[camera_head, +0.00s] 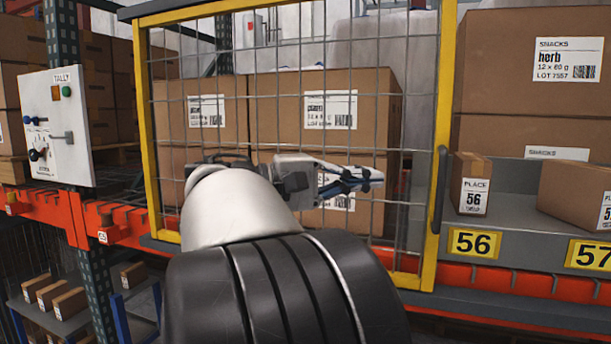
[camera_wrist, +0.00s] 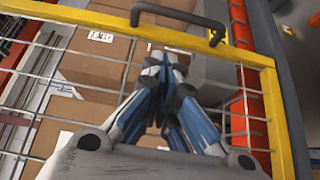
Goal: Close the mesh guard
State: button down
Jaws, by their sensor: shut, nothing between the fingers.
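The mesh guard (camera_head: 446,90) is a yellow frame with grey wire mesh, standing across the left part of the rack front, with cartons behind it. A dark upright handle (camera_head: 439,190) is on its right post. My gripper (camera_head: 374,178) is shut and empty, in front of the mesh and left of the handle, pointing right. My arm hides the lower middle of the guard. In the wrist view, the guard's yellow bar (camera_wrist: 70,15) crosses the top with the handle (camera_wrist: 180,14) just beyond my fingertips (camera_wrist: 166,60). I cannot tell whether the fingers touch the mesh.
A white tally box (camera_head: 55,125) with buttons stands left of the guard. The right bay is uncovered, with a small carton marked 56 (camera_head: 470,185) and a larger carton (camera_head: 575,197) on the shelf. Yellow plates 56 (camera_head: 475,243) and 57 (camera_head: 594,255) mark its edge.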

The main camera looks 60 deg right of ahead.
aim_at(413, 179)
jog(key=x, duration=0.5)
jog(key=shift+s+d+r+p, duration=0.1)
jog(key=shift+s+d+p, duration=0.1)
jog(key=shift+p, duration=0.1)
jog(key=s, duration=0.1)
jog(key=s+a, duration=0.1)
jog(key=s, duration=0.1)
jog(key=shift+s, duration=0.15)
jog(key=shift+d, duration=0.15)
